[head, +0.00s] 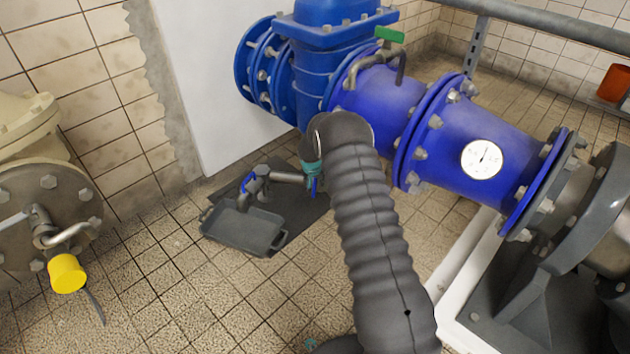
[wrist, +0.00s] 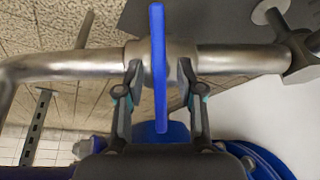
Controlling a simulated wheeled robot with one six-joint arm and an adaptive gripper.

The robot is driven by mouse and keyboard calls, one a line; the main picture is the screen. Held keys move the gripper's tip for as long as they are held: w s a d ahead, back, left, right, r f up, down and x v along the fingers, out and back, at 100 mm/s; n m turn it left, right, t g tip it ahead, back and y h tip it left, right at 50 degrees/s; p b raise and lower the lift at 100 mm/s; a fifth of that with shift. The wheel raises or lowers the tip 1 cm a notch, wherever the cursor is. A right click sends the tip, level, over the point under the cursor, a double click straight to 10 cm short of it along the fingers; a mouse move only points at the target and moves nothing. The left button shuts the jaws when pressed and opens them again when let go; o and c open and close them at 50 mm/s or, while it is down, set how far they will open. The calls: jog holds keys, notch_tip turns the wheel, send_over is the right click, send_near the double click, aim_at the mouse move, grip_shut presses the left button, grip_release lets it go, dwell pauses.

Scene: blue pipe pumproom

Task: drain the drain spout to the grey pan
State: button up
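A metal drain pipe (head: 285,177) runs from below the blue pipework to a drain spout (head: 262,186) at its left end, near the back of the grey pan (head: 240,229). The pan is a shallow rectangular tray on the floor; I cannot see any liquid in it. My gripper (head: 313,172) is low at the pipe, partly hidden by my arm. In the wrist view my gripper (wrist: 161,76) is open, its fingers on either side of a blue lever (wrist: 159,65) on the metal pipe (wrist: 235,60). Gaps show between the lever and both fingers.
A dark mat (head: 295,210) lies under and beside the pan. Large blue pipework (head: 380,95) with a gauge (head: 482,159) stands behind and right. A flange with a yellow cap (head: 67,273) is at left. Tiled floor (head: 190,300) in front is clear.

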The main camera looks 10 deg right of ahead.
grip_shut()
jog(key=n+b, duration=0.1)
jog(key=b, duration=0.1)
jog(key=shift+f+h+b, duration=0.3)
jog(key=shift+f+b, duration=0.05)
jog(key=shift+b, duration=0.05)
jog(key=shift+a+n+b, duration=0.1)
jog(key=shift+n+b, duration=0.3)
jog(key=shift+n, duration=0.2)
jog(key=shift+r+n+h, duration=0.3)
jog(key=shift+n+h, duration=0.2)
jog(key=shift+n, duration=0.1)
grip_release()
jog(key=shift+r, duration=0.15)
jog(key=v, duration=1.1)
jog(key=shift+a+r, duration=0.15)
jog(key=shift+r, duration=0.25)
